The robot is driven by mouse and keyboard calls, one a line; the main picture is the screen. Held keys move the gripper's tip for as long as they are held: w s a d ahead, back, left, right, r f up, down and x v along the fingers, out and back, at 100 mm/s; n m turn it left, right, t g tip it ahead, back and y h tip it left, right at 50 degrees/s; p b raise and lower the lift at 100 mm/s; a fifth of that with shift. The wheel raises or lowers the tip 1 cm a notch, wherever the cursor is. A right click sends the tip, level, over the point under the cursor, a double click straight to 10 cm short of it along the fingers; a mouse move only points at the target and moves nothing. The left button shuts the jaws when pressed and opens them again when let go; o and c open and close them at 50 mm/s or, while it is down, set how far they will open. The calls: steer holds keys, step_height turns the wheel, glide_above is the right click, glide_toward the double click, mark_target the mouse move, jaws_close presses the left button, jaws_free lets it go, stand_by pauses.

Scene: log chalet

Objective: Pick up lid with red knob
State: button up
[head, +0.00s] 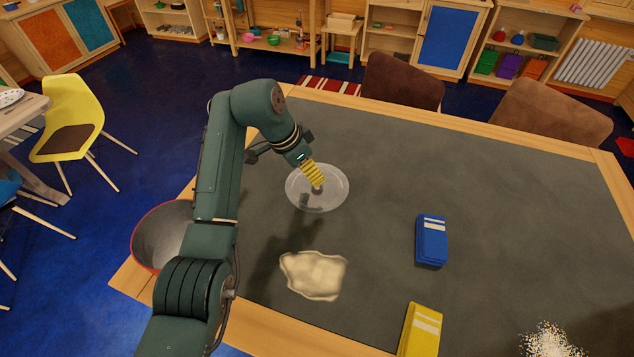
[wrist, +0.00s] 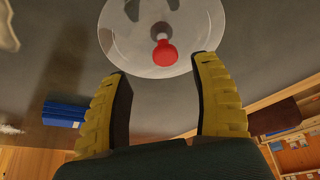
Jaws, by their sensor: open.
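The lid (head: 333,198) is a clear round disc lying on the dark grey tabletop, left of its middle. In the wrist view the glassy lid (wrist: 120,45) fills the top middle, and its red knob (wrist: 164,53) stands up near the lid's edge nearest the fingers. My gripper (head: 318,187) is over the lid in the head view and hides the knob there. In the wrist view the two yellow ribbed fingers of my gripper (wrist: 160,65) are apart, with nothing between them; the knob lies just beyond the fingertips, roughly midway between them.
A pale dough-like patch (head: 314,275) lies in front of the lid. A blue box (head: 431,242) and a yellow box (head: 420,330) stand to the right, with white grains (head: 550,342) beyond. A red-rimmed bowl (head: 160,236) is behind my arm. The table's far right is clear.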

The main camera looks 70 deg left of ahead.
steer(key=shift+a+p+x, duration=0.15)
steer(key=shift+p+x, duration=0.5)
steer(key=shift+x, duration=0.9)
steer(key=shift+a+p+x, duration=0.15)
steer(key=shift+p+x, duration=0.45)
steer(key=shift+x, duration=0.95)
steer(key=shift+w, duration=0.15)
jaws_close()
steer(key=shift+r, duration=0.1)
